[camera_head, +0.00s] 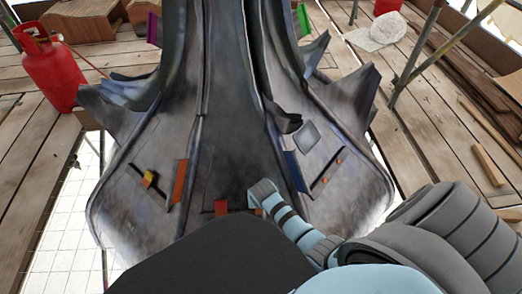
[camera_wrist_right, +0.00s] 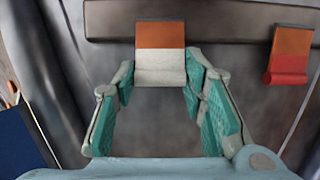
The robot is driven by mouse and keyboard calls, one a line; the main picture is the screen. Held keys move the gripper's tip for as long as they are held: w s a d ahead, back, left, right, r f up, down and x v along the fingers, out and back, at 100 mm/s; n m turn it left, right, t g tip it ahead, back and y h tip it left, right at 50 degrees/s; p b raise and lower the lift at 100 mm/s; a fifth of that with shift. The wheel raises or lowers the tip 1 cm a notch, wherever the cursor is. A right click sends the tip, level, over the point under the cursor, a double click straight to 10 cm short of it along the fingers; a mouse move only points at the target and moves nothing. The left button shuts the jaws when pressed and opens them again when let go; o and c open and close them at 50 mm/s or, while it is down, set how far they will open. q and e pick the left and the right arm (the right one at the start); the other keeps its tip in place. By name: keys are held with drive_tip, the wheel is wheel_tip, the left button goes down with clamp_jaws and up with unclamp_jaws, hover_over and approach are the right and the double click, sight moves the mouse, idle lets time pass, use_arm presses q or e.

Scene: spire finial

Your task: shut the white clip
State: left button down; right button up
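The white clip (camera_wrist_right: 160,67) shows in the right wrist view, with a white lower flap and an orange upper part (camera_wrist_right: 160,35), on a dark bar against the grey spire. My right gripper (camera_wrist_right: 160,78) is open. Its two teal-padded fingers stand on either side of the clip, tips close to its edges; I cannot tell whether they touch. In the head view my right arm (camera_head: 290,215) reaches down to the spire's lower middle, and the white clip cannot be made out there. My left gripper is not in view.
A red clip (camera_wrist_right: 287,68) sits right of the white one on the same bar; a red piece (camera_head: 220,207) shows in the head view. The spire (camera_head: 235,130) also carries a yellow piece (camera_head: 148,179). A red gas cylinder (camera_head: 50,70) stands on the planks at left.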

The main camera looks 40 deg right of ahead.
drive_tip(key=c, duration=0.5)
drive_tip(key=shift+w+d+g+p, duration=0.2)
drive_tip(key=shift+g+p, duration=0.1)
drive_tip(key=shift+p, duration=0.05)
drive_tip(key=shift+w+f+g+y, duration=0.1)
drive_tip(key=shift+f+g+y, duration=0.1)
drive_tip(key=shift+g+y, duration=0.15)
drive_tip(key=o, duration=1.2)
